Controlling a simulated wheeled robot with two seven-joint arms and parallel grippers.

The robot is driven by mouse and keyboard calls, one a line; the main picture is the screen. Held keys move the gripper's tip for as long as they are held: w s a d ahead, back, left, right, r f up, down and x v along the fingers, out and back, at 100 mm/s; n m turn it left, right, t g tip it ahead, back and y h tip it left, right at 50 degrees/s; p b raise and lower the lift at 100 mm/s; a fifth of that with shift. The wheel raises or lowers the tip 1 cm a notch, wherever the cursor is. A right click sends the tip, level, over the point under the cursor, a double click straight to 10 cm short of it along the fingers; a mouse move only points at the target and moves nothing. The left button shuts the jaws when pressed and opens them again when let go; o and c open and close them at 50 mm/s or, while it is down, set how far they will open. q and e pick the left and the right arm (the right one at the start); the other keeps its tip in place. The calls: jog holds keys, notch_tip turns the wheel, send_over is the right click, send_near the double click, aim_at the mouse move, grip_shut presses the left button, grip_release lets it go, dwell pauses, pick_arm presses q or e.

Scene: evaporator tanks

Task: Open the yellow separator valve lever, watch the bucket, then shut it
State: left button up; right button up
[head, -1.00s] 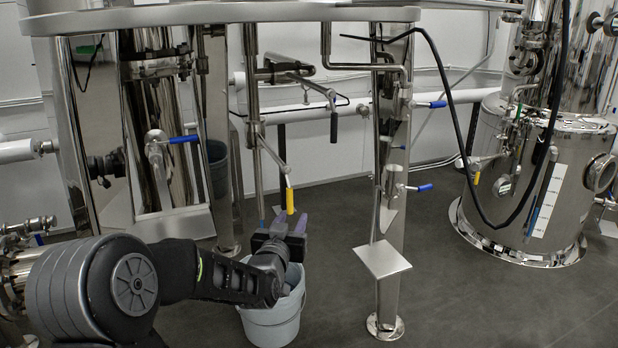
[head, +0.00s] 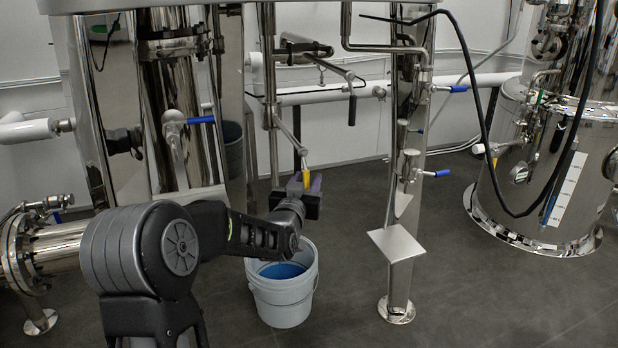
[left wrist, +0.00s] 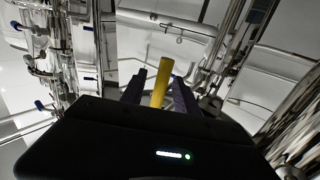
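The yellow separator valve lever (head: 305,179) hangs down at the end of a thin metal arm under the tank. My left gripper (head: 306,184) is at the lever's lower end, with one finger on each side. In the left wrist view, the yellow lever (left wrist: 160,82) stands between the two dark fingers (left wrist: 160,95), which look spread with small gaps beside it. Contact cannot be made out. The grey bucket (head: 285,301) stands on the floor below my left gripper, with blue liquid (head: 283,271) in it. My right gripper is not in view.
Blue-handled valves (head: 435,173) stick out from pipes to the right of the lever. A tank leg (head: 398,275) with a square metal plate (head: 396,244) stands right of the bucket. A steel tank (head: 545,190) with a black hose is farther right. Floor between is clear.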

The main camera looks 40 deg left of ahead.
pick_arm(q)
jog(key=shift+x, duration=1.25)
grip_shut()
dwell(0.5)
